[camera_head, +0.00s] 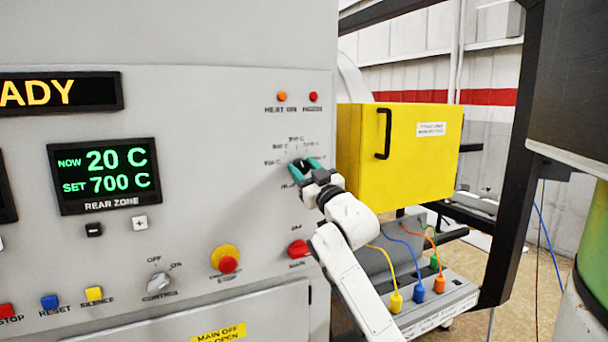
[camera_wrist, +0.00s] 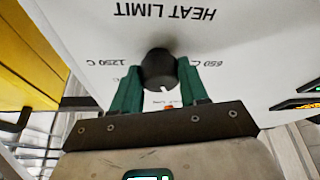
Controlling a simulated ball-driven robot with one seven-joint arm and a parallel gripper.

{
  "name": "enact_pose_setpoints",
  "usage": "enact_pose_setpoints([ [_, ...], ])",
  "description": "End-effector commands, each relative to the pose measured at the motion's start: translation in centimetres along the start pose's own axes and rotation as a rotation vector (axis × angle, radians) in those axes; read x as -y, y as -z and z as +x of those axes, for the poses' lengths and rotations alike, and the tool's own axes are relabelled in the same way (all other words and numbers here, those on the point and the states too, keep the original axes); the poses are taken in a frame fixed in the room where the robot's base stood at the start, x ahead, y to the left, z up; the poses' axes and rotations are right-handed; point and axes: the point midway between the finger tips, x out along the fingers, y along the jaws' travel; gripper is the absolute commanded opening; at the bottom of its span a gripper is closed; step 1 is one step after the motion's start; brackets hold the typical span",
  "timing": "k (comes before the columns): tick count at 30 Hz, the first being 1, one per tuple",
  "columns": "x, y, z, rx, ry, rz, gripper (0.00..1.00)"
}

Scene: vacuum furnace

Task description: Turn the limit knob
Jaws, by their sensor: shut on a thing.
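The limit knob (camera_wrist: 160,66) is a round black knob on the light grey panel, below the scale marks in the head view. In the wrist view its panel lettering reads upside down: "HEAT LIMIT", with 650 C and 1250 C on either side. A short white mark on the knob points toward the bottom of the wrist view, away from "HEAT LIMIT". My gripper (camera_wrist: 162,82) has its green fingers on both sides of the knob and is shut on it. In the head view my gripper (camera_head: 305,167) covers most of the knob and part of its scale.
An orange and a red lamp (camera_head: 313,97) sit above the knob. A red button (camera_head: 298,249) is below it, near my arm. A yellow box with a black handle (camera_head: 384,133) stands close on the right. The rear zone display (camera_head: 104,175) reads 20 C, set 700 C.

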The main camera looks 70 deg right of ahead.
Motion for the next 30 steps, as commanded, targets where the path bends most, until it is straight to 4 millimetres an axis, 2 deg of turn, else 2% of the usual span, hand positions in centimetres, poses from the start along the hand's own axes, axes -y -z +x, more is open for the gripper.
enact_pose_setpoints([
  [12, -0.03, -0.18, -0.1, -0.001, 0.077, -0.188, 0.13],
  [29, -0.01, -0.09, -0.02, 0.002, 0.09, -0.212, 0.13],
  [30, -0.01, -0.09, -0.02, 0.002, 0.09, -0.212, 0.48],
])
